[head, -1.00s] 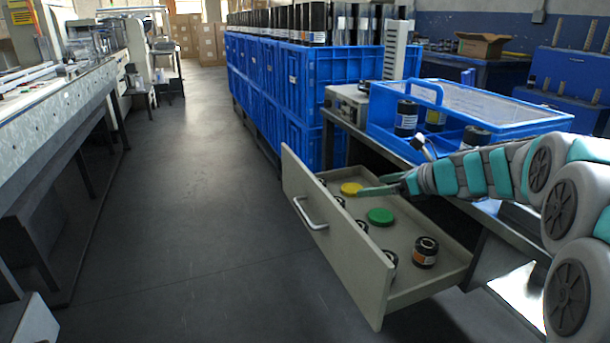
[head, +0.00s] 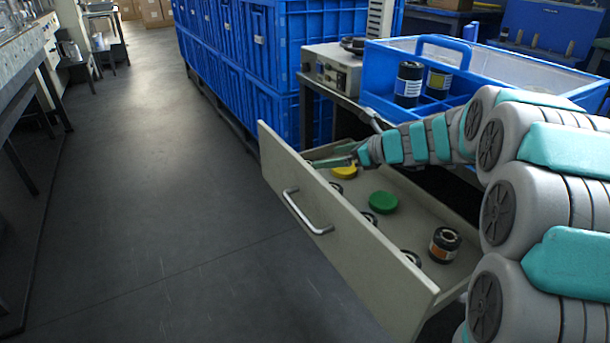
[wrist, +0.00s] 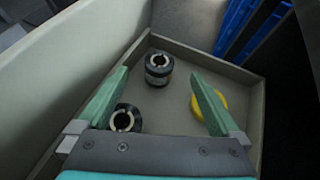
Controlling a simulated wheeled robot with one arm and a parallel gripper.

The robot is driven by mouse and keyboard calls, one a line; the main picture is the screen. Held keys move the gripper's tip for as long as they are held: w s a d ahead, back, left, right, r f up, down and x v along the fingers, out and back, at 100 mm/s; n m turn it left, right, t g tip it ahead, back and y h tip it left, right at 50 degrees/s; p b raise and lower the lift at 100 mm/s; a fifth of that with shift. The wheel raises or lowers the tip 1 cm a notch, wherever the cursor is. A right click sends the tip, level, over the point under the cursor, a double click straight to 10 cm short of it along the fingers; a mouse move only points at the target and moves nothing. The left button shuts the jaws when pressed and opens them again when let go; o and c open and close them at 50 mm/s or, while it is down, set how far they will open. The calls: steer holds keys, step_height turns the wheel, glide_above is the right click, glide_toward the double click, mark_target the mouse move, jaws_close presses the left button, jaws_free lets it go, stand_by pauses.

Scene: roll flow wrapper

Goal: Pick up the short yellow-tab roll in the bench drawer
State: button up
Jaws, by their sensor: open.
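The bench drawer (head: 345,240) is pulled open and holds several short black rolls with pale cores. In the wrist view, one black roll (wrist: 158,68) with a pale band stands near the far corner, between and beyond my fingertips. Another roll (wrist: 125,118) stands nearer, partly hidden by my left finger. I cannot make out a yellow tab on either. A roll with an orange-brown label (head: 444,245) stands at the drawer's near right. My gripper (head: 332,156) is open and empty, above the drawer's far end; its fingers also show in the wrist view (wrist: 160,77).
A yellow disc (head: 345,172) and a green disc (head: 383,202) lie in the drawer. The drawer front (head: 300,180) and side walls rise around my gripper. A blue tote (head: 480,55) with rolls stands on the bench above. Stacked blue crates (head: 275,60) stand behind; the floor at left is clear.

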steer(key=shift+w+a+f, duration=0.15)
steer(key=shift+a+f, duration=0.1)
steer(key=shift+f, duration=0.25)
steer(key=shift+w+a+f, duration=0.15)
steer(key=shift+a+f, duration=0.05)
steer(key=shift+f, duration=0.25)
steer(key=x, duration=0.5)
steer(key=shift+w+f+b, duration=0.1)
steer(key=shift+f+b, duration=0.05)
steer(key=shift+b, duration=0.2)
steer(key=shift+w+a+f, duration=0.1)
steer(key=shift+w+a, duration=0.15)
steer(key=shift+a, duration=0.2)
steer(key=shift+c, duration=0.4)
